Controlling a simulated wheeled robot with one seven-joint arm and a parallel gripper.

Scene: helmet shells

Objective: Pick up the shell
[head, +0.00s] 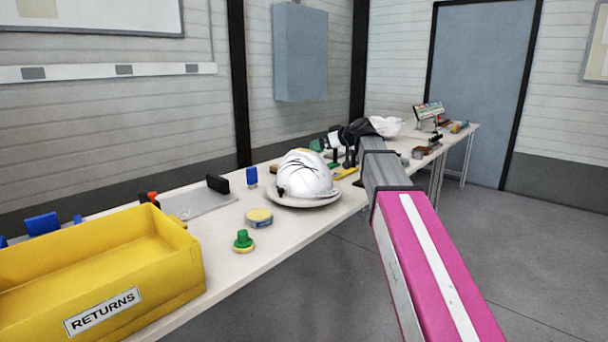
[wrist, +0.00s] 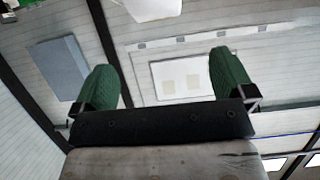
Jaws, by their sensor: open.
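A white helmet shell (head: 305,176) with dark line markings rests dome up on a pale round dish (head: 308,200) on the long table, in the head view. A second white shell-like thing (head: 387,126) lies farther back, partly hidden by my arm. My gripper (wrist: 165,79) shows in the wrist view with its two green fingers wide apart and nothing between them. The wall lies beyond them. In the head view my arm reaches over the table's right edge, and its end is among dark items behind the shell, too cluttered to make out the fingers.
A yellow RETURNS bin (head: 100,270) stands at the table's near left. A green knob-like piece (head: 243,240), a round yellow-topped tin (head: 259,217) and a grey tray (head: 195,203) lie before the shell. Small items crowd the far end. Open floor lies to the right.

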